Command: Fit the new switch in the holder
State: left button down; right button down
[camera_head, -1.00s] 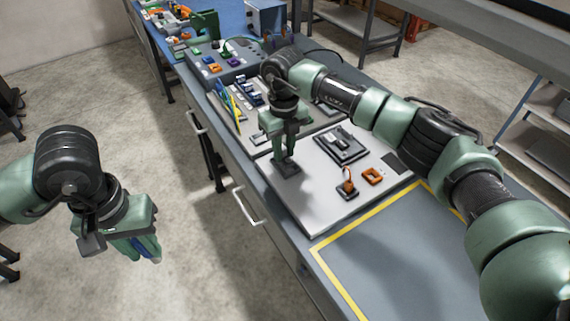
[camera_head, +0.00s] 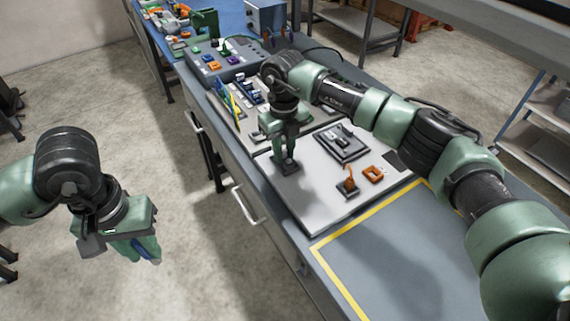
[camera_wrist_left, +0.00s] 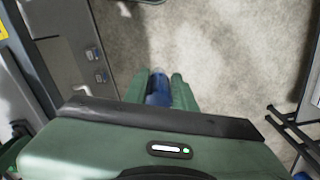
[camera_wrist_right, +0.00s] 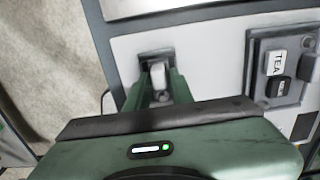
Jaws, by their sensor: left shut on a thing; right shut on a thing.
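My right gripper (camera_head: 287,163) is low over the light grey panel (camera_head: 310,195), fingers down. It is shut on a small pale piece (camera_wrist_right: 158,76), seen between the fingers in the right wrist view. A dark square fitting (camera_wrist_right: 157,54) is directly at the fingertips; I cannot tell whether the piece is seated in it. My left gripper (camera_head: 144,252) is away from the bench, above the floor, shut on a blue object (camera_wrist_left: 158,88) mostly hidden between its fingers. A dark unit (camera_head: 342,145) stands on the panel; its white TEA key (camera_wrist_right: 276,63) shows in the right wrist view.
An orange lever on a dark base (camera_head: 348,187) and an orange frame (camera_head: 373,174) are on the panel's right part. A yellow-taped area (camera_head: 400,250) on the bench is clear. A grey box with coloured switches (camera_head: 215,62) stands farther back.

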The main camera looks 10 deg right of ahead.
aim_at(137, 243)
pick_arm(q)
jog(key=shift+f, duration=0.15)
pick_arm(e)
jog(key=shift+f, duration=0.15)
jog(key=c, duration=0.9)
grip_release()
jog(key=shift+c, duration=0.2)
pick_arm(q)
jog(key=shift+r+p, duration=1.8)
jog(key=shift+p, duration=0.05)
pick_arm(e)
jog(key=shift+r, duration=3.55)
pick_arm(q)
jog(key=shift+f, duration=0.15)
pick_arm(e)
jog(key=shift+r, duration=0.15)
pick_arm(q)
notch_tip(137, 243, down, 4)
jog(key=b, duration=0.4)
jog(key=shift+r, duration=0.2)
pick_arm(e)
notch_tip(137, 243, up, 12)
